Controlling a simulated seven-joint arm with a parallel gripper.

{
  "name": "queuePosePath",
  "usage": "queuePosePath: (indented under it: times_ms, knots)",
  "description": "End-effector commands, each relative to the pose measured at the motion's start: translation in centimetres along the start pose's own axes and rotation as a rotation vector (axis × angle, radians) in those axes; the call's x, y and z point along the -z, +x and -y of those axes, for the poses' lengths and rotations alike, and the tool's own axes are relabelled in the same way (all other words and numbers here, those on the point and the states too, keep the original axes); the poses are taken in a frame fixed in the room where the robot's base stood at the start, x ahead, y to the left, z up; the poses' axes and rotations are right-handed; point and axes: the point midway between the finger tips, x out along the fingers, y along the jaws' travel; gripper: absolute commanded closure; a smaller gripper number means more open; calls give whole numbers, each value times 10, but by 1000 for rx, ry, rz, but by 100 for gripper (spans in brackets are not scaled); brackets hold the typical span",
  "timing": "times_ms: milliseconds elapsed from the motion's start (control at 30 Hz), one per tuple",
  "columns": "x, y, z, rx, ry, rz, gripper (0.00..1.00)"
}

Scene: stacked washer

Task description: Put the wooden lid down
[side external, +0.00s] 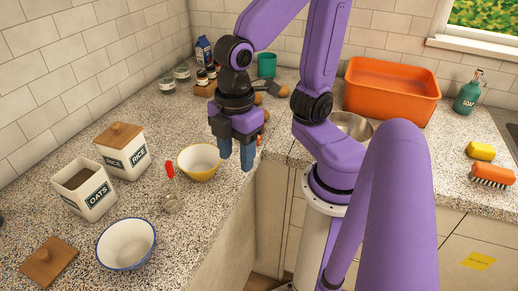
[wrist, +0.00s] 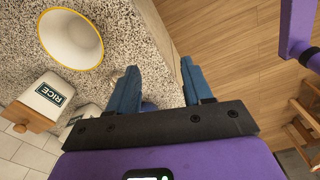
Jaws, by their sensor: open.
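The wooden lid (side external: 48,263) lies flat on the counter at the front left in the side view, in front of the OATS canister (side external: 87,192), which is open and shows dark contents. The RICE canister (side external: 125,158) wears its own wooden lid (side external: 119,134); in the wrist view the RICE canister (wrist: 46,97) shows at the left. My gripper (side external: 236,160) is open and empty, pointing down near the counter's edge, well away from the loose lid. In the wrist view, nothing is between the fingers of my gripper (wrist: 158,76).
A yellow-rimmed bowl (side external: 199,161) stands just left of my gripper. A red-handled utensil (side external: 170,185) and a blue-rimmed bowl (side external: 126,244) stand nearer the canisters. Jars (side external: 182,71) and a teal cup (side external: 266,65) are at the back. Wooden floor (wrist: 230,50) lies beyond the edge.

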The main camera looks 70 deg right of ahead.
Motion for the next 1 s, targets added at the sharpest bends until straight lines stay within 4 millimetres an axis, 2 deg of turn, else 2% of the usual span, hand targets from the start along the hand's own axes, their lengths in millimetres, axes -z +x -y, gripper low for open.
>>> queuePosePath:
  times_ms: [33,100,233,1000]
  knots:
    - [-16,3,7,2,44,-1,50]
    - [-31,7,15,6,98,0,50]
    - [-47,11,23,9,157,1,50]
    - [-49,12,24,10,168,3,50]
